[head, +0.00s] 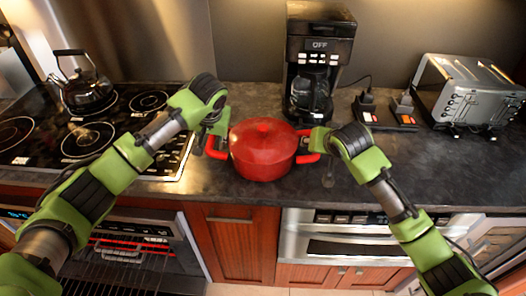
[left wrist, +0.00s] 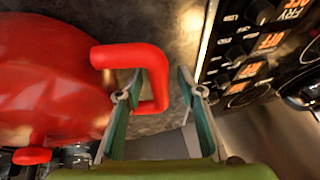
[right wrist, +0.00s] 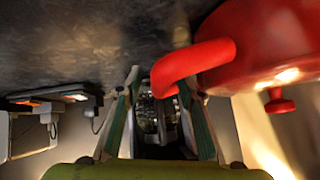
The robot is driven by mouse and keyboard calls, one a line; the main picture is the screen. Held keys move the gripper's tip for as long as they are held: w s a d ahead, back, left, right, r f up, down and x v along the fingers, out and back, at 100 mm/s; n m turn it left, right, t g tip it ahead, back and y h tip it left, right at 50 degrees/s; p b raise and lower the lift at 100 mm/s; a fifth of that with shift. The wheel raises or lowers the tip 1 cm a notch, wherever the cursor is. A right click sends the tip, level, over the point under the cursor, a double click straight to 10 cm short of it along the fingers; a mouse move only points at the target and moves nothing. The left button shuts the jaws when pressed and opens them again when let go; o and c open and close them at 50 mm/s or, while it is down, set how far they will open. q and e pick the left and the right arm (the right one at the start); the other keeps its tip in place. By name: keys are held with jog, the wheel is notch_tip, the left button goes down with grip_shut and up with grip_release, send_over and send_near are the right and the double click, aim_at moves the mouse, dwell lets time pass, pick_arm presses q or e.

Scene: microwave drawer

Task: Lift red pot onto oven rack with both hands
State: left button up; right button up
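The red pot (head: 263,162) with its lid on stands upright on the dark counter, right of the stove. My left gripper (head: 214,130) is at the pot's left handle; in the left wrist view its open fingers (left wrist: 158,95) straddle the red handle (left wrist: 155,65) without closing on it. My right gripper (head: 320,138) is at the right handle; in the right wrist view its fingers (right wrist: 160,95) are apart, with the handle (right wrist: 190,62) reaching between their tips. The oven (head: 125,232) at lower left is open, and its wire rack (head: 110,284) shows below the counter.
A kettle (head: 82,85) stands on the stove (head: 85,140) at left. A coffee maker (head: 315,60) is close behind the pot. A toaster oven (head: 470,92) and two small dark devices (head: 385,110) are at right. The counter in front of the pot is clear.

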pick_arm(q)
jog(key=shift+c, duration=0.2)
pick_arm(e)
jog(key=shift+c, duration=0.2)
pick_arm(q)
grip_shut()
pick_arm(e)
grip_shut()
